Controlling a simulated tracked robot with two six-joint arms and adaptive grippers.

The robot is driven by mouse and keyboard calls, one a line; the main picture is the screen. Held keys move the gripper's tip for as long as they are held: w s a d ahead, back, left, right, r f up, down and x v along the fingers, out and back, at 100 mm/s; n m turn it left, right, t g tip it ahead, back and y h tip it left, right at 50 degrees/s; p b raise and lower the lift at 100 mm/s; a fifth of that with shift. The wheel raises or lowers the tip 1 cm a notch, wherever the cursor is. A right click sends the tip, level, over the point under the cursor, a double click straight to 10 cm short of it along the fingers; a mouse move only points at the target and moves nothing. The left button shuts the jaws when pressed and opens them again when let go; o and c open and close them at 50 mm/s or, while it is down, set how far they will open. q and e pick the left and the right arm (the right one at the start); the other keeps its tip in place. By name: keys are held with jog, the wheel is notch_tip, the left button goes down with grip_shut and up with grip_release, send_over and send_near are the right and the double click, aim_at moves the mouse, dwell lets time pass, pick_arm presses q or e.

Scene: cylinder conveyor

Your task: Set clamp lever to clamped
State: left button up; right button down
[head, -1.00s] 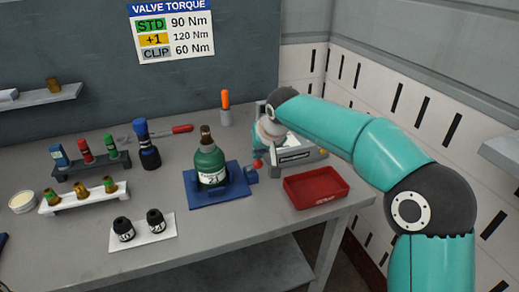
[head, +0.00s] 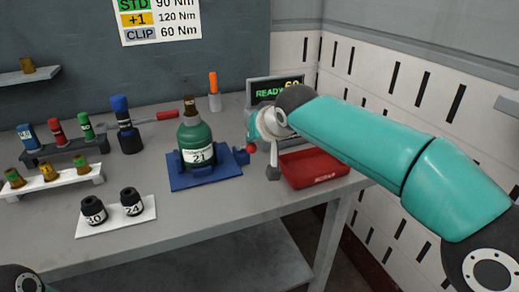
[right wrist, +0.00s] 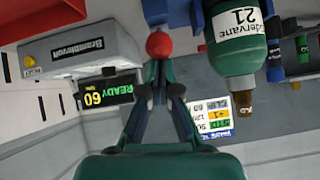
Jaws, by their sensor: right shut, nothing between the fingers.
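The clamp lever's red ball knob (head: 249,148) sits at the right side of the blue clamp base (head: 188,183). The green cylinder labelled 21 (head: 196,138) stands upright in that base. My right gripper (head: 272,166) is just right of the knob in the head view, shut and empty. In the right wrist view the red knob (right wrist: 159,44) lies just beyond the shut fingertips (right wrist: 158,80); I cannot tell if they touch it. The lever's arm is mostly hidden, so its exact setting is unclear. My left gripper is not in view.
A red tray (head: 314,168) lies right of my right gripper. A display reading READY (head: 268,92) stands behind it. Black sockets (head: 132,201) on a white plate are front left, with bottle and valve racks (head: 50,175) at left. Front table space is clear.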

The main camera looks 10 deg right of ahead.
jog(key=shift+s+d+f+t+b, duration=0.1)
jog(key=shift+s+f+t+b, duration=0.2)
jog(key=shift+b, duration=0.6)
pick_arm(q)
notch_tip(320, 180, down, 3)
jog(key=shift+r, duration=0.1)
pick_arm(e)
jog(key=shift+r, duration=0.1)
